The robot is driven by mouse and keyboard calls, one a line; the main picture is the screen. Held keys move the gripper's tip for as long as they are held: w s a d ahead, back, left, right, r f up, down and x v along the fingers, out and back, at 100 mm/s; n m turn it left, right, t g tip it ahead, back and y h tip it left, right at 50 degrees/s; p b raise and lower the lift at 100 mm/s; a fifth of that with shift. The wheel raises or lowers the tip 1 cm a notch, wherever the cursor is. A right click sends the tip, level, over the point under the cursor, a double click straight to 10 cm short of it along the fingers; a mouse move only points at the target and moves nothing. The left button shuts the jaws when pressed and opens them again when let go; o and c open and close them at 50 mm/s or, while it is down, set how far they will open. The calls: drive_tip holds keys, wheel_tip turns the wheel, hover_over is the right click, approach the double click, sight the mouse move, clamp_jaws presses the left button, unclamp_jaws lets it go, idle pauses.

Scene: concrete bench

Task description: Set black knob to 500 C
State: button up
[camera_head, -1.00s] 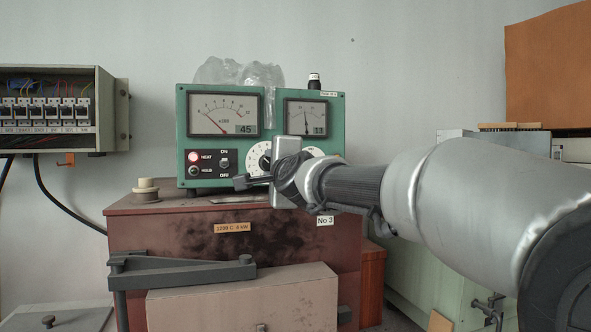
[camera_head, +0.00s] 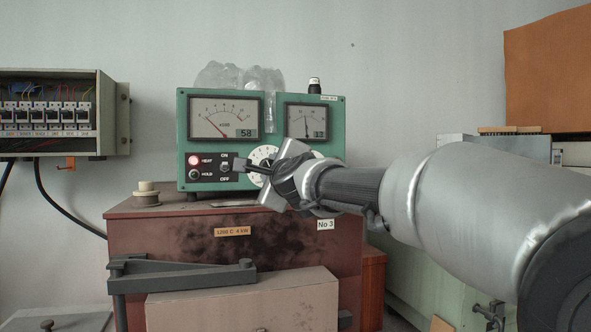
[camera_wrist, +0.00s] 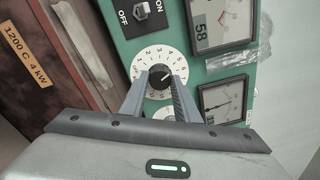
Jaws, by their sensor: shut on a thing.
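The black knob (camera_wrist: 159,75) sits at the centre of a white numbered dial (camera_wrist: 152,62) on the green control panel (camera_head: 338,122). In the wrist view my gripper (camera_wrist: 163,79) has one finger on each side of the knob and is shut on it. A light pointer mark shows on the knob, but the number it points to is too small to read surely. In the head view my gripper (camera_head: 268,172) covers the knob and part of the dial (camera_head: 262,155). The larger meter (camera_head: 224,114) has a display reading 58.
A second white dial (camera_wrist: 163,114) shows between my fingers. The ON/OFF switch (camera_wrist: 142,11) is close to the dial. The smaller meter (camera_head: 306,118) is above right. The red HEAT lamp (camera_head: 193,160) is lit. The panel stands on a red-brown furnace (camera_head: 180,235).

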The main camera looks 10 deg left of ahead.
drive_tip(key=o, duration=1)
drive_tip(key=shift+o, duration=0.2)
drive_tip(key=b+v, duration=0.4)
drive_tip(key=v, duration=0.8)
